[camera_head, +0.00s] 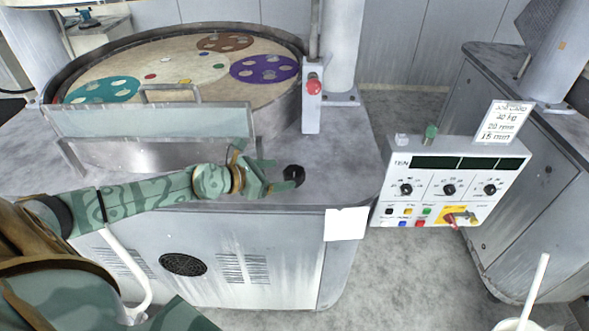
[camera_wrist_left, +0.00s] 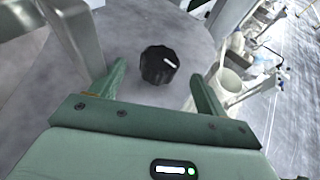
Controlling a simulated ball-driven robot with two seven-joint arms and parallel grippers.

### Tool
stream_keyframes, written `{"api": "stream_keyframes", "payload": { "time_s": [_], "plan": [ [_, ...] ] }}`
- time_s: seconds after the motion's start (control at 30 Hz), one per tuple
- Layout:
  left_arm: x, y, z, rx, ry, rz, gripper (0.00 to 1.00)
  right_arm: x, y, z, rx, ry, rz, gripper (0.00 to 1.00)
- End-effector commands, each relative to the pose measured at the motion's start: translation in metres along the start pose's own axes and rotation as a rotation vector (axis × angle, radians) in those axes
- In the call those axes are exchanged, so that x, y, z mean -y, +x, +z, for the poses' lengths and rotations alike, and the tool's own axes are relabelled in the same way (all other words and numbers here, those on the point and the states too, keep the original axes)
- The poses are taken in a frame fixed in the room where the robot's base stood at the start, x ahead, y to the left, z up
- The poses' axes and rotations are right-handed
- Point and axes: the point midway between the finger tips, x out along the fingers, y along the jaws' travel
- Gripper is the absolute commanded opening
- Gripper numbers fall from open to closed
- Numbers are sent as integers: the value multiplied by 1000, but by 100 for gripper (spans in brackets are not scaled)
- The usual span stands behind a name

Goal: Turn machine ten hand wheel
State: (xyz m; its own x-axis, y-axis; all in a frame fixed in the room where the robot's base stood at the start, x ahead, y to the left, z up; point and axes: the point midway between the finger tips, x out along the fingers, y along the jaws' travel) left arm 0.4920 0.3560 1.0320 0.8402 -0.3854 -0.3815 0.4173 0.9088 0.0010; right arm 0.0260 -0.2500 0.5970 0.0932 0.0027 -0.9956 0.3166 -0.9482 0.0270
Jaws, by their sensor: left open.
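The hand wheel (camera_head: 294,175) is a small black knob on the grey machine top, near its front right edge. In the left wrist view the black hand wheel (camera_wrist_left: 158,64) has a ribbed rim and a white mark. My left gripper (camera_head: 272,178) is open just left of the wheel in the head view. In the wrist view the fingers of my left gripper (camera_wrist_left: 158,88) stand to either side, with the wheel ahead between them and apart from both. A control panel marked TEN (camera_head: 450,180) stands at the right. My right gripper is not in view.
A round platen (camera_head: 130,72) with coloured discs lies behind a clear guard (camera_head: 150,120) on the machine top. A post with a red button (camera_head: 313,88) rises behind the wheel. A white bucket (camera_head: 508,324) stands on the floor at lower right.

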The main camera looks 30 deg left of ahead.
Motion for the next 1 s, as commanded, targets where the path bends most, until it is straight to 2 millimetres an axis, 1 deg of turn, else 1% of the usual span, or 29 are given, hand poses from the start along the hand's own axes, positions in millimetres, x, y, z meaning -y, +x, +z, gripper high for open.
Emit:
{"api": "stream_keyframes", "payload": {
  "time_s": [0.03, 0.1, 0.2, 0.3, 0.43, 0.67, 0.7, 0.77, 0.8, 0.83, 0.87, 1.0],
  "plan": [
    [1, 14, 1, 4, -3, -2, 75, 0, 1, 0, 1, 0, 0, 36],
    [1, 29, -2, 3, -3, -1, 75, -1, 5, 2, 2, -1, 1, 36],
    [1, 46, -2, 0, -2, -1, 75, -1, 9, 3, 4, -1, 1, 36],
    [0, 57, -3, 0, -2, -1, 75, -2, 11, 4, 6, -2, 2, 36],
    [1, 64, -2, -2, -1, -1, 75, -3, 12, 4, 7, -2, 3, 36],
    [1, 64, -1, -2, 0, -1, 75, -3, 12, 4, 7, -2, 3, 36],
    [1, 64, -1, -1, 0, -1, 72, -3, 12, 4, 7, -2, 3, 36],
    [1, 64, -1, -1, 0, -1, 56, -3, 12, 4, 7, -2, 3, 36],
    [1, 64, -1, -1, 0, -1, 45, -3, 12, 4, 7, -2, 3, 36],
    [1, 64, -1, -1, -1, -1, 36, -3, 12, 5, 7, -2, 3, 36],
    [1, 64, -1, -1, -1, -1, 30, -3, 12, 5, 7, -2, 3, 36],
    [1, 64, -1, -1, -1, 0, 31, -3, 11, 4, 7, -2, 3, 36]
  ]
}}
